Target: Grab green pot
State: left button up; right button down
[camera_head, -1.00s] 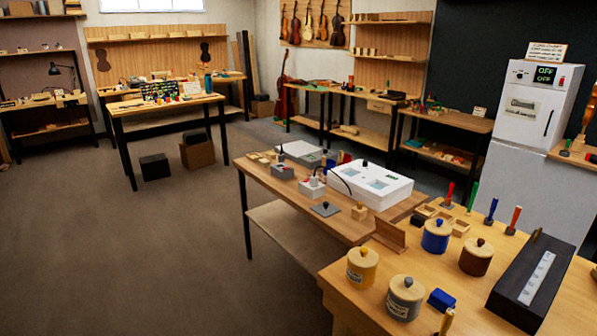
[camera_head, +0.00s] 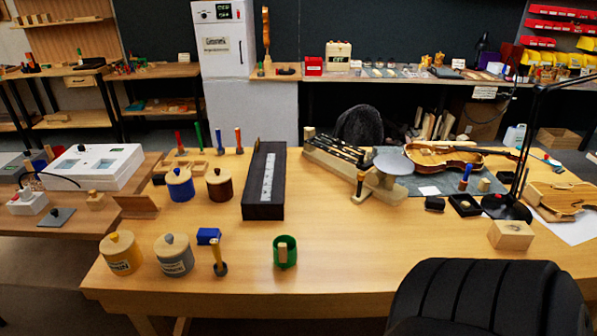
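A small green pot (camera_head: 285,252) stands near the front edge of the wooden bench, about the middle of the head view. Its top looks open and a pale wooden piece shows at its front. Nothing touches it. Neither of my grippers is in view.
Left of the pot are a brush-like tool (camera_head: 219,256), a blue block (camera_head: 208,236) and lidded yellow (camera_head: 121,254), grey (camera_head: 173,255), blue (camera_head: 180,185) and brown (camera_head: 219,185) pots. A long black box (camera_head: 264,180) lies behind. A black chair (camera_head: 490,298) blocks the front right. Bench (camera_head: 370,255) beside the pot is clear.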

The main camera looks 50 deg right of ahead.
aim_at(285, 246)
jog(key=z, duration=1.35)
